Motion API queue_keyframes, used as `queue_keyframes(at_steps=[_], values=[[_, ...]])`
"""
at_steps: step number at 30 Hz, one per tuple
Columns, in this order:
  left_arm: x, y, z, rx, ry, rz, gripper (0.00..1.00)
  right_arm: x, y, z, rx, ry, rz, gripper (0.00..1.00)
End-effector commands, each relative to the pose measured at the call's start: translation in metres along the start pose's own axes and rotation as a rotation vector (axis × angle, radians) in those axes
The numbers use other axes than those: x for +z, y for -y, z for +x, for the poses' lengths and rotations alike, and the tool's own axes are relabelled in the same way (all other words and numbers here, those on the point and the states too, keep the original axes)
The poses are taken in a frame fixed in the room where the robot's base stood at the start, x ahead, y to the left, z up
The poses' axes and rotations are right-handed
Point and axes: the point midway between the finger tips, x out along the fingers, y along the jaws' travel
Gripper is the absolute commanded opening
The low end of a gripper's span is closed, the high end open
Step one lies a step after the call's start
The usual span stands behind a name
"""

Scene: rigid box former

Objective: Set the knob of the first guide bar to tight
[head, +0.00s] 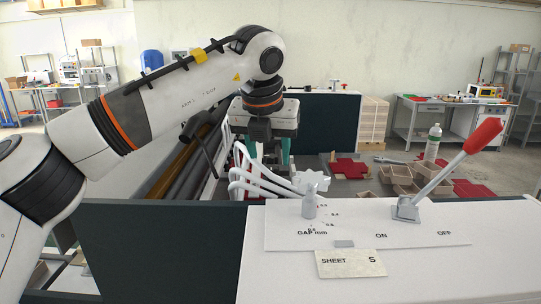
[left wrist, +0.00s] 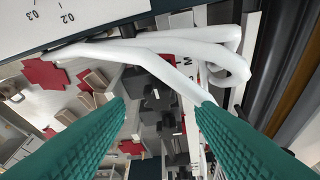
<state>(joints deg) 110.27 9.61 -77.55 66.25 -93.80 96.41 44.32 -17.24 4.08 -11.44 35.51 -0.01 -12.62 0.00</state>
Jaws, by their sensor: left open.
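My left gripper (head: 266,152) is open, with teal fingers pointing down behind the white control panel. In the left wrist view its two ribbed fingers (left wrist: 160,106) stand apart with nothing gripped. White bent bars (head: 250,178) lie below and in front of the gripper; they also cross beyond the fingertips in the left wrist view (left wrist: 150,52). A white star-shaped piece (head: 314,180), perhaps a knob, shows beside the bars, partly behind a grey post. I cannot tell which bar is the first guide bar or whether its knob is tight. My right gripper is out of view.
Dark rollers (head: 178,185) lie left of the bars.

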Motion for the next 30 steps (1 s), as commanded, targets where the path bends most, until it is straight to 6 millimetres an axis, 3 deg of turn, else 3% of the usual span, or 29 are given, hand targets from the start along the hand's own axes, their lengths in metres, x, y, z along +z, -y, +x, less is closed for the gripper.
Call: queue_keyframes(at_steps=[6, 16, 17, 25, 30], values=[[0.0, 0.0, 0.023, 0.0, 0.001, 0.001, 0.5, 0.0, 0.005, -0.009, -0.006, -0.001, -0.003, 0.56], [0.0, 0.0, 0.028, 0.001, -0.001, 0.001, 0.5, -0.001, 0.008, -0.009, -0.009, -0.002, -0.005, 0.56], [0.0, 0.0, 0.028, 0.001, 0.0, 0.001, 0.48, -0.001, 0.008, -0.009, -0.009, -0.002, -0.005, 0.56], [0.0, 0.0, 0.027, 0.001, 0.0, 0.001, 0.05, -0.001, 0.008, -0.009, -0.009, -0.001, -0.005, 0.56], [0.0, 0.0, 0.027, 0.005, 0.0, 0.008, 0.05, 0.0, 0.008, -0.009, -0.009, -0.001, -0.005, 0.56]])
